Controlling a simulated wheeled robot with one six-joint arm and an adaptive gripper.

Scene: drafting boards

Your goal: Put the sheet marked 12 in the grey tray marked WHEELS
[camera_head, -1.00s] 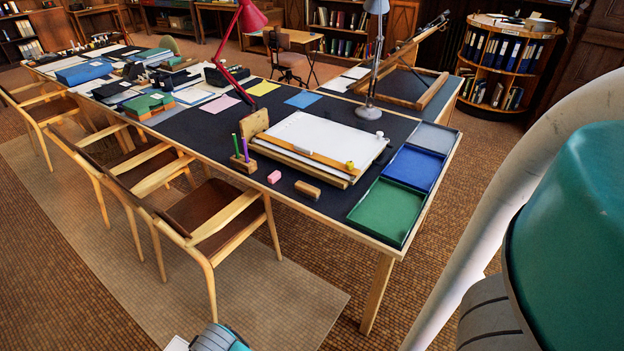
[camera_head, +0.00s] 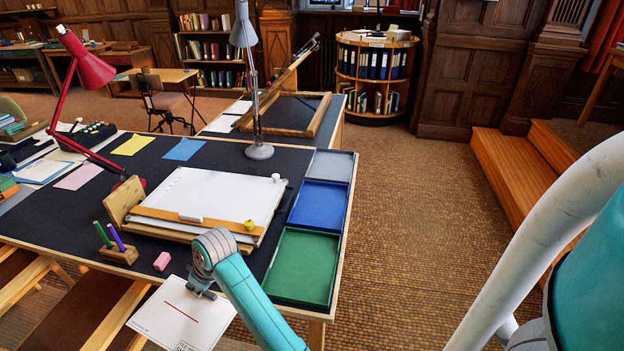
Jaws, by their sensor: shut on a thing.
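My gripper (camera_head: 201,291) is shut on the edge of a white sheet (camera_head: 172,316) with a red line across it. The sheet hangs in front of the desk's near edge; its small print is too small to read, so I cannot tell its number. Three trays stand in a row along the desk's right edge: a grey tray (camera_head: 331,165) farthest, a blue tray (camera_head: 319,205) in the middle and a green tray (camera_head: 303,268) nearest. All look empty, and I read no label on them. My gripper is left of the green tray, well short of the grey one.
A drawing board (camera_head: 214,198) with an eraser and a yellow piece lies left of the trays. A grey lamp (camera_head: 259,151) stands behind it. A pen block (camera_head: 118,254) and pink eraser (camera_head: 162,261) sit at the front. The floor right of the desk is clear.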

